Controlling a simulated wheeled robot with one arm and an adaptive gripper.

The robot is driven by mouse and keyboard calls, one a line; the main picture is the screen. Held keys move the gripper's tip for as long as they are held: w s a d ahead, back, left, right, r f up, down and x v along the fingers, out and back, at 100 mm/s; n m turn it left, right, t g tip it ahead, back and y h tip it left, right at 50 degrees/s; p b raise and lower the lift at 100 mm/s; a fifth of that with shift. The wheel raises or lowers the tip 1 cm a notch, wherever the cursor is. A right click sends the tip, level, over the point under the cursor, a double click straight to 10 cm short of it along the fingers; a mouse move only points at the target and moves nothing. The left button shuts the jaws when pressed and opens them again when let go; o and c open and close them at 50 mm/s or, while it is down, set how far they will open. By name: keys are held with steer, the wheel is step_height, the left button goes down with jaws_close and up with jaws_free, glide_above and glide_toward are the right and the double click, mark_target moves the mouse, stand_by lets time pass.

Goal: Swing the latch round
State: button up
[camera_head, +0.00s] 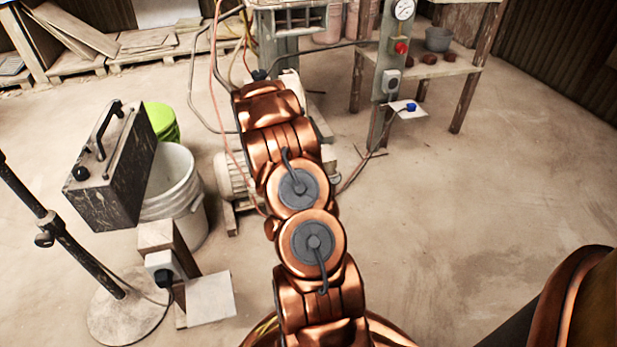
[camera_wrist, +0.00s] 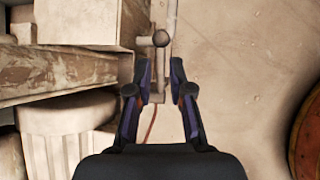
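In the wrist view my gripper (camera_wrist: 159,76) is open, with its two dark fingers apart and nothing seen held between them. The stem joins a pale block at the left. This may be the latch, but the view does not make that certain. In the head view my copper arm reaches up the middle toward the grey-green press frame (camera_head: 283,65); it hides my gripper and the latch area there.
A stand (camera_head: 75,250) is at the far left. A gauge post (camera_head: 393,60) and a wooden table (camera_head: 440,67) are at upper right.

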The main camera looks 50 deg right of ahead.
steer(key=v, duration=1.2)
steer(key=shift+r, duration=0.1)
stand_by(0.4)
steer(key=s+a+r+m+y+p, duration=0.1)
steer(key=s+a+r+m+p, duration=0.15)
steer(key=a+r+p, duration=0.65)
steer(key=s+a+r+m+y+p, duration=0.1)
steer(key=s+a+r+m+p, duration=0.25)
steer(key=r, duration=0.95)
steer(key=s+a+r+p, duration=0.2)
steer(key=a+r+p, duration=0.6)
steer(key=r, duration=0.3)
steer(key=s+a+r+m+y+p, duration=0.2)
steer(key=s+a+r+p, duration=0.7)
steer(key=a+r+p, duration=0.1)
steer(key=s+a+r+m+y+p, duration=0.2)
steer(key=s+a+r+m+p, duration=0.1)
steer(key=s+a+r+p, duration=0.7)
step_height(320, 180, up, 5)
steer(key=shift+a+f+y, duration=0.2)
steer(key=shift+a+y, duration=0.2)
steer(key=shift+a, duration=0.5)
steer(key=shift+a, duration=0.1)
